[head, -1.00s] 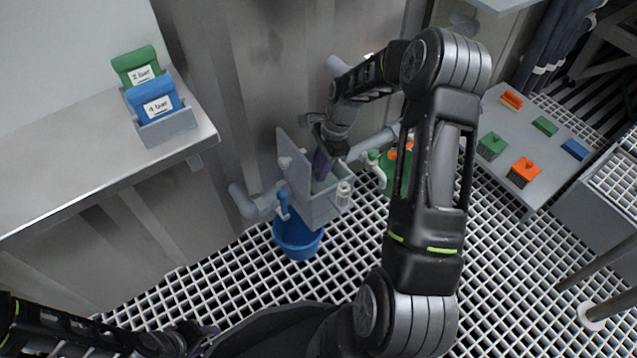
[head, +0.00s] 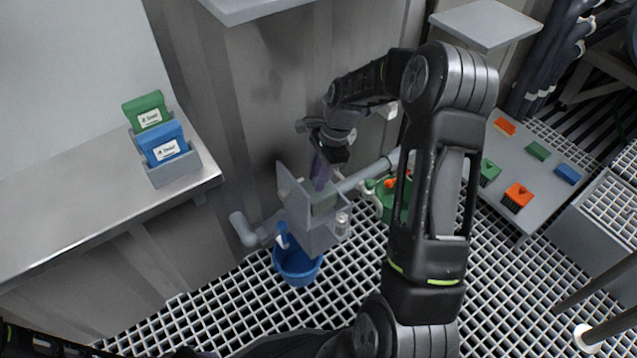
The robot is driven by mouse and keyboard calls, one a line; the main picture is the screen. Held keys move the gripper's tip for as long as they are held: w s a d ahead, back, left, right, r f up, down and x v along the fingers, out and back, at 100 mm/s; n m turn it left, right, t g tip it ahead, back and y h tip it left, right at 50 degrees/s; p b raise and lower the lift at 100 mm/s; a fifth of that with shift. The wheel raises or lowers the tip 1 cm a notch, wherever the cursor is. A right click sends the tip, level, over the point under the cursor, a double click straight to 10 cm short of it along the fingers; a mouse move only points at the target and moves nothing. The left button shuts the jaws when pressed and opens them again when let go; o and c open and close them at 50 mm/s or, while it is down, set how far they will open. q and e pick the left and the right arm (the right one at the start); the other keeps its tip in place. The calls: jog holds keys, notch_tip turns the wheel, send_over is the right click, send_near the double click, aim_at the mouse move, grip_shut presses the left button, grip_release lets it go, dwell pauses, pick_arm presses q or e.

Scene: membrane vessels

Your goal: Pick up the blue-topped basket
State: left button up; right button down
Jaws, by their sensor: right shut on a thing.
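My right gripper (head: 320,178) points down at the mouth of an open grey box-shaped vessel (head: 318,232) with its lid tipped up at the left. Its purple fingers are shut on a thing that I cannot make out.
A blue bucket (head: 297,268) stands under the vessel. A green round container (head: 393,208) is behind my right arm. Pipes (head: 368,177) run beside the vessel. A holder (head: 172,168) with green and blue cards sits on the left counter (head: 95,222). Grating floor is open in front.

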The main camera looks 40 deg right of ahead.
jog(key=shift+r, duration=0.45)
dwell(0.3)
